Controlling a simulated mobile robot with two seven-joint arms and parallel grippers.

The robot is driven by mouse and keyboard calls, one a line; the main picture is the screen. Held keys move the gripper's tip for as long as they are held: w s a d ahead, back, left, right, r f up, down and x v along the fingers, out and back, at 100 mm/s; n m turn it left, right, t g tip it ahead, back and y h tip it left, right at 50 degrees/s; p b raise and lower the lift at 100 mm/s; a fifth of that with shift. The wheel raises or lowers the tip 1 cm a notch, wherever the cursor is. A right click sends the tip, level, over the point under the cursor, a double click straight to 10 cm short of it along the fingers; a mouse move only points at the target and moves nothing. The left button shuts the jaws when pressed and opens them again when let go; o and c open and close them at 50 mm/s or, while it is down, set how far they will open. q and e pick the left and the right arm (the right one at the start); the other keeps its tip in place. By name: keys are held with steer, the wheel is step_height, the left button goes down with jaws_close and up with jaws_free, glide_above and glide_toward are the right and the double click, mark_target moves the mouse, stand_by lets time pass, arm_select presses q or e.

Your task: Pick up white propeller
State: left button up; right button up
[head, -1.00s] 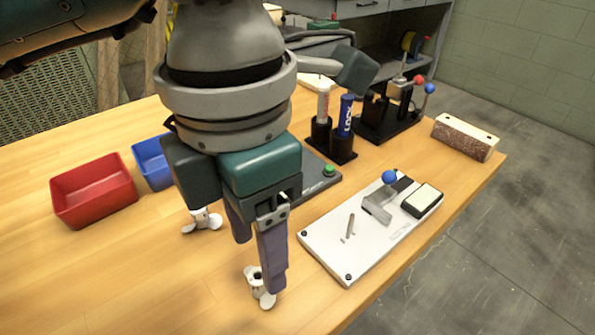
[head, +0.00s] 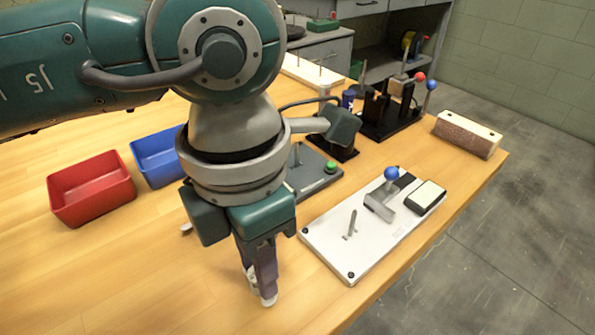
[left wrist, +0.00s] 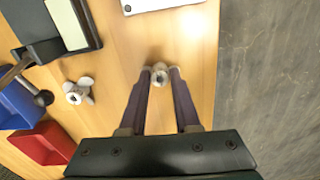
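A white propeller (head: 267,298) stands on the wooden table under my left gripper (head: 258,280) in the head view. In the left wrist view the propeller (left wrist: 160,78) sits between the two purple fingertips of my left gripper (left wrist: 160,74). The fingers are apart, one on each side of it; whether they touch it I cannot tell. A second white propeller (left wrist: 78,91) lies on the table to the left in the left wrist view. In the head view it is mostly hidden behind my arm. My right gripper is not in view.
A white plate (head: 350,232) with a pin and a blue-knobbed lever is right of the gripper. A red bin (head: 92,190) and a blue bin (head: 157,158) stand to the left. A grey fixture (head: 313,172) is behind. The table's right edge is near.

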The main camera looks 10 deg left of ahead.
arm_select(q)
steer(key=shift+f, duration=0.1)
jaws_close()
steer(key=shift+s+r, duration=0.1)
steer(key=shift+r, duration=0.45)
step_height(320, 180, up, 19)
steer(key=p, duration=0.3)
